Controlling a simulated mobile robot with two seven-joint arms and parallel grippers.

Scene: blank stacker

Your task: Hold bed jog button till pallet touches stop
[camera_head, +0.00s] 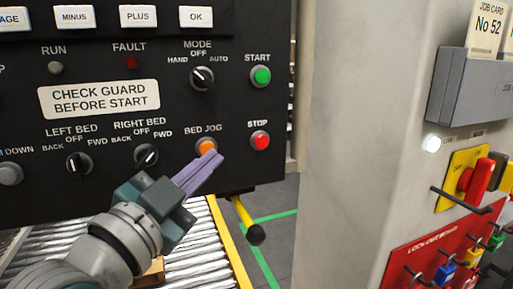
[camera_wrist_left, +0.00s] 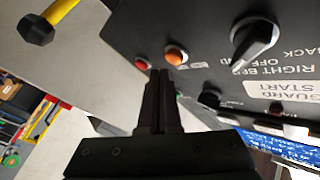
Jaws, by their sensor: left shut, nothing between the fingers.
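The orange bed jog button (camera_head: 207,146) is on the black control panel, left of the red stop button (camera_head: 260,140). My left gripper (camera_head: 214,158) is shut and empty, its tips at the bed jog button and covering part of it. In the left wrist view the shut fingers (camera_wrist_left: 160,76) point at the panel close to the orange button (camera_wrist_left: 176,56); I cannot tell whether they touch or press it. A piece of wood, perhaps the pallet (camera_head: 153,272), shows partly behind my left arm over the rollers. The pallet stop is not visible. My right gripper is not in view.
The right bed knob (camera_head: 145,155) is turned toward the upper right. The green start button (camera_head: 260,76) is above stop. Below the panel are a roller bed (camera_head: 205,262) and a yellow bar with a black knob (camera_head: 255,235). A grey pillar (camera_head: 350,140) stands at right.

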